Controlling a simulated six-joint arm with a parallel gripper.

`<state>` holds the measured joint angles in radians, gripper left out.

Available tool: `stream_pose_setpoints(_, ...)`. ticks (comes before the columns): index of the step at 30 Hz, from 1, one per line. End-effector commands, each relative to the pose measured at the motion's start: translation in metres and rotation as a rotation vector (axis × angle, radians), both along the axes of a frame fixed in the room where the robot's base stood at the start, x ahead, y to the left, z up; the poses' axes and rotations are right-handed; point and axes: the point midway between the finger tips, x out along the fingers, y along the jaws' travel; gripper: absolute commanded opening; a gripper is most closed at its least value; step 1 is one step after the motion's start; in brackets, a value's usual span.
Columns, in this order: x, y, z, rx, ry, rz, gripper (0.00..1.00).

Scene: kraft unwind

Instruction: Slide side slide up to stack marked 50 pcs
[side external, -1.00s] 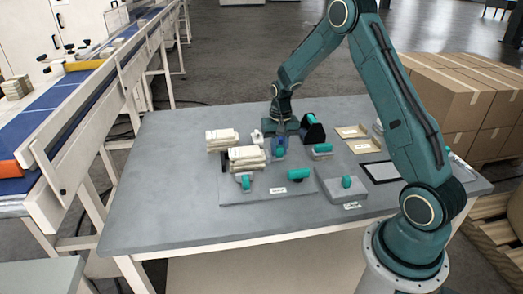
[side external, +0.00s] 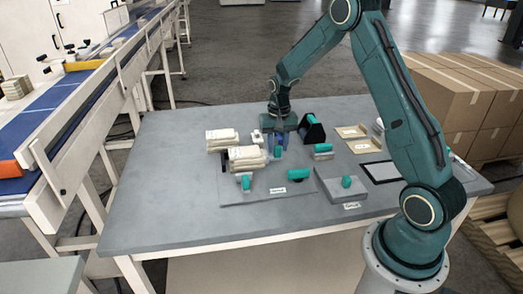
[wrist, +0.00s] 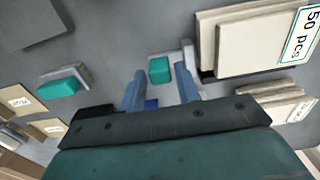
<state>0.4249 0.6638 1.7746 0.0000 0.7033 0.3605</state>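The stack marked 50 pcs (wrist: 262,42) is a pile of cream packs at the upper right of the wrist view. In the side view, the stack (side external: 247,157) sits on a grey plate. A slide with a teal block (wrist: 160,69) stands beside this stack; its teal block also shows in the side view (side external: 278,152). My gripper (wrist: 161,77) points down with its two blue fingers apart, and the teal block appears between them with gaps on both sides. In the side view, my gripper (side external: 280,143) is just behind the block. Whether the slide touches the stack is unclear.
A second cream stack (side external: 221,140) lies behind the marked one. Other teal-handled pieces (side external: 322,149) (side external: 298,174) (side external: 246,182), a grey block with a teal knob (side external: 342,188) and a black-and-teal holder (side external: 312,130) are close by. The table's left front (side external: 160,205) is clear.

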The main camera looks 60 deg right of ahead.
Motion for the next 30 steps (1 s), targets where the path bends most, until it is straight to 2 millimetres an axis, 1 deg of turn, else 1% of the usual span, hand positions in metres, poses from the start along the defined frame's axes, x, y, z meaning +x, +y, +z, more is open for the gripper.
stream_pose_setpoints(18,0.0,0.0,0.098,-0.001,-0.003,0.0,0.33)
stream_pose_setpoints(24,0.0,0.0,0.117,-0.001,-0.002,0.0,0.33)
stream_pose_setpoints(30,0.0,0.0,0.122,0.001,0.001,0.0,0.33)
